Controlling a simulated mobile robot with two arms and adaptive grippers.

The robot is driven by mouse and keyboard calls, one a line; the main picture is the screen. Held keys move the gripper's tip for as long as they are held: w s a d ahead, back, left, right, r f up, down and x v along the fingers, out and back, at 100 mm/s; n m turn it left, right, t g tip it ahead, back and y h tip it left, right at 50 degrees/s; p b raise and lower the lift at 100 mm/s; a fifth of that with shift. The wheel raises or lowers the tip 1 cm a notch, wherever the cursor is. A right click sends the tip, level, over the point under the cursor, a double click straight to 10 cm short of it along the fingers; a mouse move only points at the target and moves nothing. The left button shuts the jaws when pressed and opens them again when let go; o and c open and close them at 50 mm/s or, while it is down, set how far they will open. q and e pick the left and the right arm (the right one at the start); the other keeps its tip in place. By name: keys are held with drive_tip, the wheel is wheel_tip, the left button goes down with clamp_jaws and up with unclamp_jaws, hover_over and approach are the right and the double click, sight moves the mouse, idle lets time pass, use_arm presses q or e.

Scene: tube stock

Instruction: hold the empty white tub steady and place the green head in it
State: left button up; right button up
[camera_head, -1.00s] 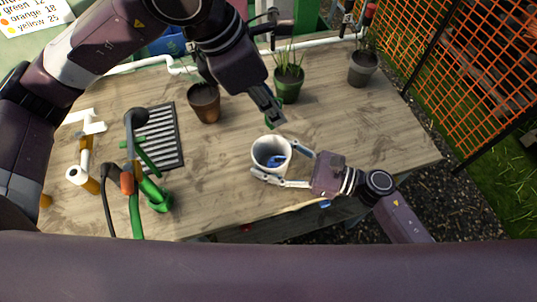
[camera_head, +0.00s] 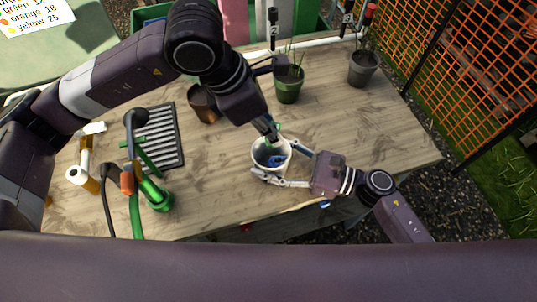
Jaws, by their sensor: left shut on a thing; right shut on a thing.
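The white tub (camera_head: 256,158) stands upright on the wooden table near its front edge. Something blue (camera_head: 270,160) shows inside it. My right gripper (camera_head: 277,164) is shut on the tub from the right, with one finger at its far side and one at its near side. My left gripper (camera_head: 272,131) reaches down from above to the tub's far rim. It is shut on the green head (camera_head: 278,127), of which only a small green bit shows; the fingers hide the rest. I cannot tell whether the head touches the tub.
A brown pot (camera_head: 202,104), a green pot with a plant (camera_head: 289,88) and a grey pot (camera_head: 362,70) stand behind the tub. A dark slatted tray (camera_head: 177,150) and green hose parts (camera_head: 157,196) lie to the left.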

use_arm(q)
drive_tip(key=shift+f, duration=1.75)
drive_tip(key=o, duration=0.9)
drive_tip(key=v, duration=1.2)
use_arm(e)
drive_tip(key=o, duration=1.2)
